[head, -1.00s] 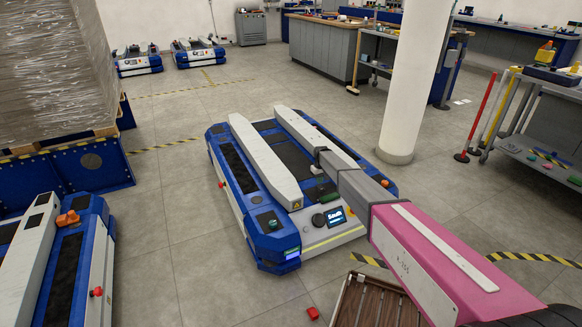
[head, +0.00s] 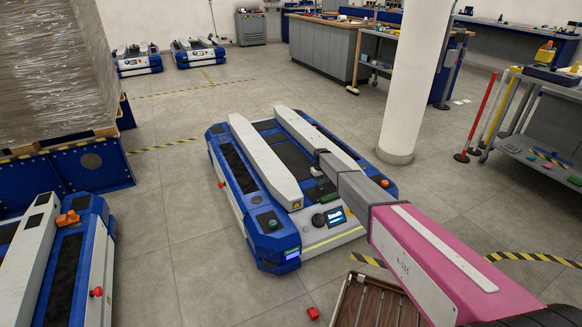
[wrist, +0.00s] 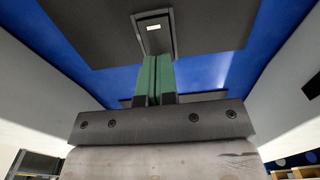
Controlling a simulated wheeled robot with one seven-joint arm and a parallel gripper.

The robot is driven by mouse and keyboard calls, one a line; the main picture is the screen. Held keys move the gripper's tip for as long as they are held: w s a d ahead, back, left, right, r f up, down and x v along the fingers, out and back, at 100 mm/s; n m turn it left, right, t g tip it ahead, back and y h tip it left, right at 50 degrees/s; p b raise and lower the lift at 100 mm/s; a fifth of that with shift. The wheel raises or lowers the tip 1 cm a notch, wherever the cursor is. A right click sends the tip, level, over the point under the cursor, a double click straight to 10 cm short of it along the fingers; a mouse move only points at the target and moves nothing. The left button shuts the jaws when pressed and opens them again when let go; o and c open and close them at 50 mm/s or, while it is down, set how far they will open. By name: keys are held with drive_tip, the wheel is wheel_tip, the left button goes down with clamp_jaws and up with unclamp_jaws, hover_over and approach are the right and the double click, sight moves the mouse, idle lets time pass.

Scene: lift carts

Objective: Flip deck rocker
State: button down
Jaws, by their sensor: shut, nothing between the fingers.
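The lift cart (head: 230,195) is blue with two long white lift beams and a dark deck between them. My gripper (wrist: 155,68) is shut, its two green fingers together and empty. In the wrist view the fingertips reach the lower edge of a small dark rocker housing (wrist: 153,42) with a pale lit mark. They look very close to it or touching; I cannot tell which. The rocker sits on a dark panel (wrist: 105,38) over the blue deck. In the head view my arm reaches over the right beam, and the rocker cannot be made out.
The cart's front right has a small screen (head: 336,216) and a black round knob (head: 318,220). A white column (head: 415,85) stands behind right. Another cart (head: 60,260) is at the left. A slatted wooden item (head: 375,300) lies below my arm.

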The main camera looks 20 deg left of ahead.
drive_tip(key=shift+f, duration=0.7)
idle(0.4)
drive_tip(key=shift+r, duration=3.55)
drive_tip(key=s+d+r+m, duration=0.15)
drive_tip(key=s+d, duration=0.25)
drive_tip(key=d, duration=0.6)
drive_tip(key=s+d+r+m, duration=0.1)
drive_tip(key=s+d+r, duration=0.25)
drive_tip(key=d, duration=0.65)
drive_tip(key=s+d+r+m, duration=0.2)
drive_tip(key=s+d+r, duration=0.2)
drive_tip(key=s+d, duration=0.7)
drive_tip(key=s+d+r+m, duration=0.3)
drive_tip(key=s+d+r, duration=0.1)
drive_tip(key=s+d, duration=0.8)
drive_tip(key=s+d+r+m, duration=0.2)
drive_tip(key=s+d+r, duration=0.2)
drive_tip(key=s+d, duration=0.7)
drive_tip(key=shift+s+d+r, duration=0.15)
drive_tip(key=shift+d+r, duration=0.2)
drive_tip(key=shift+d, duration=0.1)
